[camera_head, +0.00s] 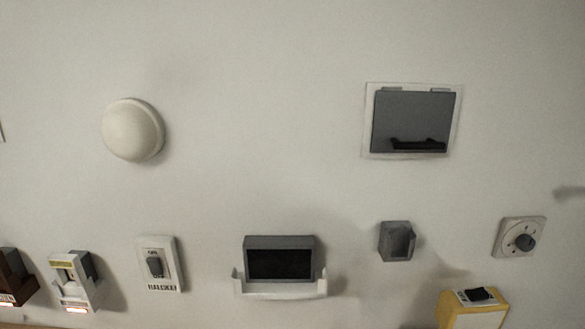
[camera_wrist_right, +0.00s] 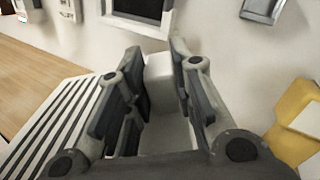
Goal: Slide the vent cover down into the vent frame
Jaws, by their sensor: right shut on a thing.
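The vent frame (camera_head: 281,292) is a white bracket on the wall with raised ends, around the lower part of a grey box with a dark opening. It also shows at the top of the right wrist view (camera_wrist_right: 172,22). The vent cover (camera_wrist_right: 52,118) is a pale slatted plate at the left of the right wrist view, partly hidden behind a finger. My right gripper (camera_wrist_right: 156,60) is shut on a white block that looks like part of this cover. The cover is apart from the frame, nearer to me. My left gripper is not in view.
A grey panel in a white surround (camera_head: 412,112) and a round dome (camera_head: 132,129) are higher on the wall. A switch (camera_head: 157,263), grey holder (camera_head: 396,241) and dial (camera_head: 521,237) flank the frame. A yellow box (camera_head: 473,310) stands lower right. The wall above the frame is bare.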

